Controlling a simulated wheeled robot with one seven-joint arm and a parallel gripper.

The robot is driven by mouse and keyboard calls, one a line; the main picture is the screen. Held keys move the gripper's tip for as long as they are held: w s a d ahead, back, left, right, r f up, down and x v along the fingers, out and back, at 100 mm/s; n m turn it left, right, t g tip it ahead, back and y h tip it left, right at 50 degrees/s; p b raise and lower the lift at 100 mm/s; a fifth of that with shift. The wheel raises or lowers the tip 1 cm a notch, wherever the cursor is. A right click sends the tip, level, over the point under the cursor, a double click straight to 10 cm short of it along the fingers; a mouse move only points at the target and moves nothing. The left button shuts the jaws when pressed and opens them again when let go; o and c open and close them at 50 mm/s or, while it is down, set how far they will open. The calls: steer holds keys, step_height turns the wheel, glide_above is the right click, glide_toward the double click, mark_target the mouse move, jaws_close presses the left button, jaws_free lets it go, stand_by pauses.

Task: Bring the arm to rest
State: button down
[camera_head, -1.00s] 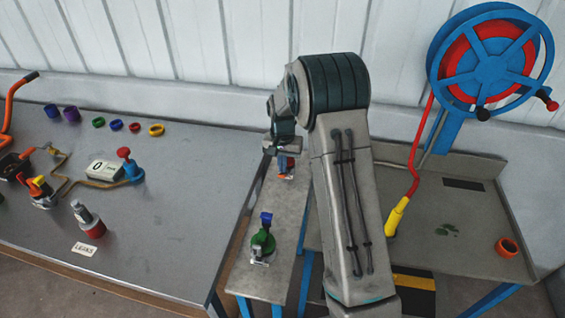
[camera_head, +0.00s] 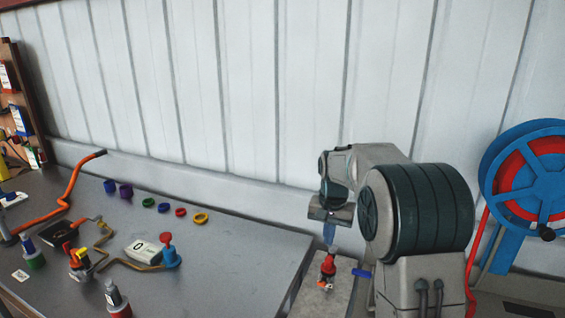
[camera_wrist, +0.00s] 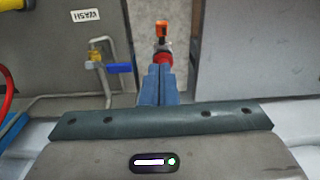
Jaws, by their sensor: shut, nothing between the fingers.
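My gripper (camera_head: 329,234) hangs over the narrow bench between the two tables. Its blue fingers are shut with nothing between them. They also show in the wrist view (camera_wrist: 159,80), pointing toward a red fitting with an orange top (camera_wrist: 162,38). In the head view this red fitting (camera_head: 328,267) stands just below the fingertips. I cannot tell whether the fingertips touch it. My arm is folded, and its large dark joint hides part of the bench and the right table.
A blue and red hose reel (camera_head: 535,185) stands at the right. A pipe with a blue-handled valve (camera_wrist: 119,68) and a WASH label (camera_wrist: 85,15) lie near the gripper.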

steer(key=s+r+n+t, duration=0.1)
steer(key=s+r, duration=0.2)
steer(key=s, duration=0.4)
steer(key=s+r+n, duration=0.1)
steer(key=s+r, duration=0.2)
steer(key=s, duration=0.4)
steer(key=s+f+n+t, duration=0.2)
steer(key=s, duration=1.4)
steer(key=shift+s+f+n, duration=0.2)
steer(key=shift+f+n, duration=0.1)
steer(key=shift+a, duration=0.15)
